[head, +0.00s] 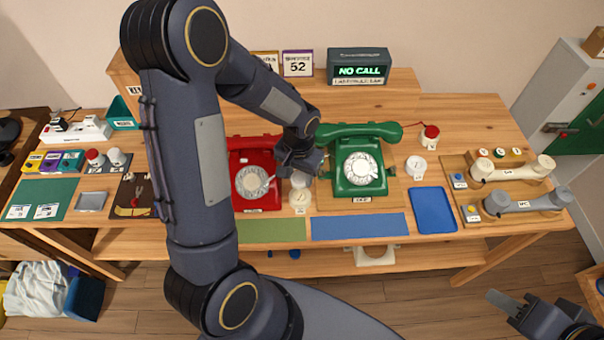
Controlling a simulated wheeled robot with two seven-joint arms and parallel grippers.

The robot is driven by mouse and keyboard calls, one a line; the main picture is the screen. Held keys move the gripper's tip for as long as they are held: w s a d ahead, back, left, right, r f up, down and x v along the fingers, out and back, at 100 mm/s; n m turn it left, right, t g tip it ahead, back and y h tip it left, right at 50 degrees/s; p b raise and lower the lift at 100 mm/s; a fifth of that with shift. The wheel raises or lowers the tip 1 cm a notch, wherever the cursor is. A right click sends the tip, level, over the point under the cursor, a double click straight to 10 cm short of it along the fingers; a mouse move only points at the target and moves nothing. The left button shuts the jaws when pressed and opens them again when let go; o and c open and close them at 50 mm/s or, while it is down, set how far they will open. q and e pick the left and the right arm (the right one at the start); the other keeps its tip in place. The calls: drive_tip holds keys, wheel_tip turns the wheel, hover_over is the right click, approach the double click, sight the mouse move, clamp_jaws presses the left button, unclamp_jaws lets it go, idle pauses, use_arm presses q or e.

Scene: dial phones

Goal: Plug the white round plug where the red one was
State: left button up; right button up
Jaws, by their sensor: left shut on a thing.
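My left gripper (298,164) is between the red phone (251,186) and the green phone (358,168). It is shut on a white round piece (300,180) that looks like the white round plug; its own fingers partly hide it. Just below this piece in the picture is a white round fitting (300,199); I cannot tell if they touch. A red-topped white round plug (430,134) stands right of the green phone, with a red cord beside it. My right gripper (500,300) is low at the right, away from the table; its jaw opening is unclear.
Another white round fitting (417,167) stands right of the green phone. A blue tray (433,210) and a board with two handsets (505,190) are at the right. Green and blue mats (358,227) lie in front. My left arm covers the table's left middle.

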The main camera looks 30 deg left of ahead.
use_arm(q)
drive_tip(key=shift+f+b, duration=1.8)
drive_tip(key=shift+f, duration=0.85)
drive_tip(key=shift+b, duration=0.4)
drive_tip(key=shift+f, duration=0.2)
drive_tip(key=shift+f+b, duration=0.3)
drive_tip(key=shift+b, duration=0.2)
drive_tip(key=shift+f, duration=0.25)
drive_tip(key=shift+r, duration=0.1)
drive_tip(key=o, duration=1)
drive_tip(key=shift+c, duration=0.2)
